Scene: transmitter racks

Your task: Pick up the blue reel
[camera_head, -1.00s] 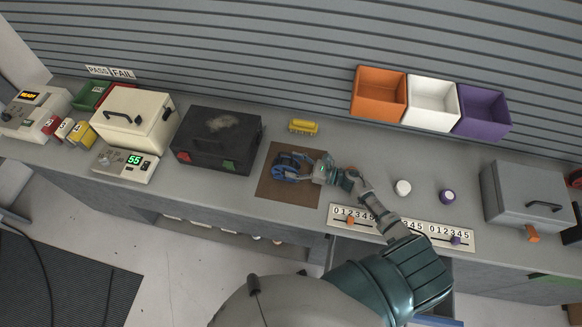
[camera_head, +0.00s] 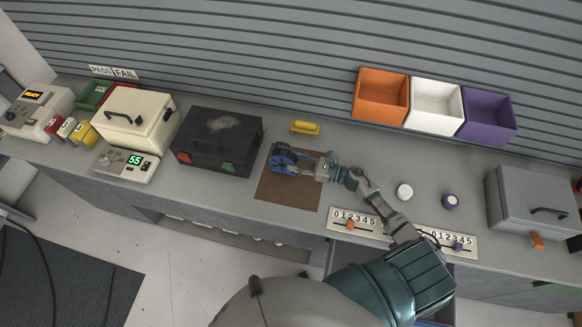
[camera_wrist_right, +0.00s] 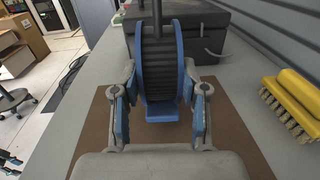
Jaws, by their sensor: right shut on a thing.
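The blue reel (camera_head: 283,160) has blue flanges around a dark ribbed core. It shows at the upper left of the brown mat (camera_head: 290,192) in the head view. In the right wrist view the reel (camera_wrist_right: 160,65) stands upright between the two fingers. My right gripper (camera_head: 308,167) comes from the right and is shut on the reel; its blue-padded fingers (camera_wrist_right: 160,112) lie at either side of it. The reel appears a little above the mat, though the gap is hard to judge. My left gripper is not in view.
A black case (camera_head: 217,142) stands close left of the reel. A yellow brush (camera_head: 304,128) lies behind the mat. Orange (camera_head: 382,98), white (camera_head: 435,105) and purple (camera_head: 487,117) bins are at the back right. A white knob (camera_head: 404,191) and a purple one (camera_head: 450,201) are to the right.

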